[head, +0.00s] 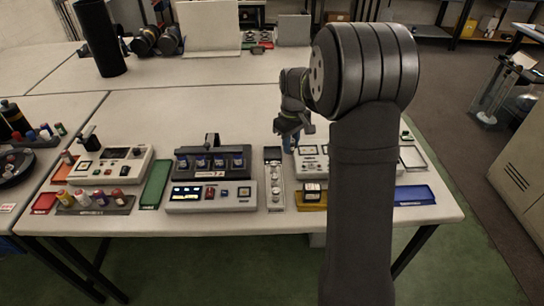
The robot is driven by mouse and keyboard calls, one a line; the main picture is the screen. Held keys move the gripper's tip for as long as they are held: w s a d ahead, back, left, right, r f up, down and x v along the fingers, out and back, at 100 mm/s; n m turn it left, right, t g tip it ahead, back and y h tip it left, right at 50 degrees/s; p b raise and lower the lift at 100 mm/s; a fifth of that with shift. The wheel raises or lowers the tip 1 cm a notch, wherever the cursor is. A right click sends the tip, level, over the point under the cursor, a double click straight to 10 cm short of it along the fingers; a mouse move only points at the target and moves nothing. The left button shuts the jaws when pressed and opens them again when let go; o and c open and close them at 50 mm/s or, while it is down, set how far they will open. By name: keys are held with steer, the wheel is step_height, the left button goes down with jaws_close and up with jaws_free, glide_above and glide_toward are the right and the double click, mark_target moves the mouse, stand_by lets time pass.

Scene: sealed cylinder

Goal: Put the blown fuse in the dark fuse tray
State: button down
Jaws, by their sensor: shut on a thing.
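My gripper (291,132) is right of centre over the back of the table, pointing down. It is shut on a small bluish thing (288,145), too small and covered to identify surely as the blown fuse. A black holder (212,174) with several blue-and-white cylinders stands left of it. A dark tray (118,209) with several coloured cylinders lies at the front left. A narrow grey tray (273,155) with small round pale items lies just below and left of my gripper. I cannot tell which is the dark fuse tray. My arm hides part of the right side.
A grey device with a display (212,196) stands at the front. Another device (107,165) stands left, beside a green tray (155,183). A blue tray (414,195) and a yellow stand (311,205) lie right. The table behind the devices is mostly clear.

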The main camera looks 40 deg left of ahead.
steer(key=w+a+f, duration=0.2)
steer(key=w, duration=0.8)
steer(key=s+a+f, duration=0.1)
steer(key=a+f, duration=0.1)
steer(key=a, duration=0.1)
steer(key=s+a+f, duration=0.1)
steer(key=a+f, duration=0.1)
steer(key=a, duration=0.2)
steer(key=s+a+f, duration=0.2)
steer(key=a, duration=0.2)
steer(key=shift+f, duration=2.4)
steer(key=shift+f, duration=0.1)
steer(key=c, duration=1.2)
jaws_free()
steer(key=shift+c, duration=0.2)
